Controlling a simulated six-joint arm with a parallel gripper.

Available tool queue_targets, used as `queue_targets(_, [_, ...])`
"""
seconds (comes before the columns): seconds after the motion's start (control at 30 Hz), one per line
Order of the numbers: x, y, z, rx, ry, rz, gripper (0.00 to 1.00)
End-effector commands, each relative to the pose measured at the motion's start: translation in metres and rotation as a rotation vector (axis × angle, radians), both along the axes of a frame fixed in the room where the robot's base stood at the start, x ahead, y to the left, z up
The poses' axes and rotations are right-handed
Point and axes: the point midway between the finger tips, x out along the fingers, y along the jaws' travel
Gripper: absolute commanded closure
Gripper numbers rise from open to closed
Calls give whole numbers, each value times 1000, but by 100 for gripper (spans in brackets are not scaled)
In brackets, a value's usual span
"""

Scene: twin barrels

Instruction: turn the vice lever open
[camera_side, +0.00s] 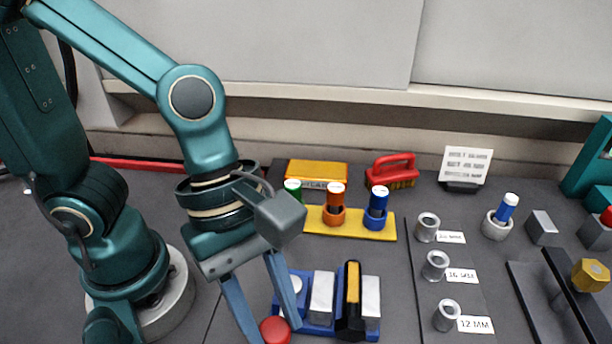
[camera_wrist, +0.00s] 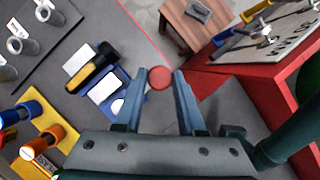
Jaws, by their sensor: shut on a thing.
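My gripper (camera_side: 274,334) reaches down at the front of the bench, its two blue-grey fingers shut on a round red knob (camera_side: 275,329). In the wrist view, the red knob (camera_wrist: 159,78) sits between the fingertips (camera_wrist: 159,73). Whatever the knob is fixed to is hidden below it. Just right of it in the side view is a blue fixture (camera_side: 315,329) with silver-white blocks (camera_side: 321,298) and a black-and-yellow handle (camera_side: 351,296) lying across it. I cannot tell which part is the vice lever from its shape alone.
Grey cups (camera_side: 436,265) with size labels stand to the right. A red brush (camera_side: 391,172) and a yellow box (camera_side: 317,173) lie at the back. A yellow hexagonal knob (camera_side: 590,275) stands far right.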

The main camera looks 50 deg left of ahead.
Motion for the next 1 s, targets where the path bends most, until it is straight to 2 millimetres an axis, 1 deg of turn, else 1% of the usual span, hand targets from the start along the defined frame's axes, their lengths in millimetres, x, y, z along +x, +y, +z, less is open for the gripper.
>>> queue_targets(0.4, [0,-1,-1,0,2,11,100])
queue_targets(0.43, [0,-1,-1,0,2,11,57])
queue_targets(0.47, [0,-1,-1,0,2,10,46])
queue_targets(0.5, [0,-1,-1,0,2,10,31])
queue_targets(0.83, [1,0,1,-1,0,10,31])
queue_targets(1.0, [2,3,13,-7,-5,10,31])
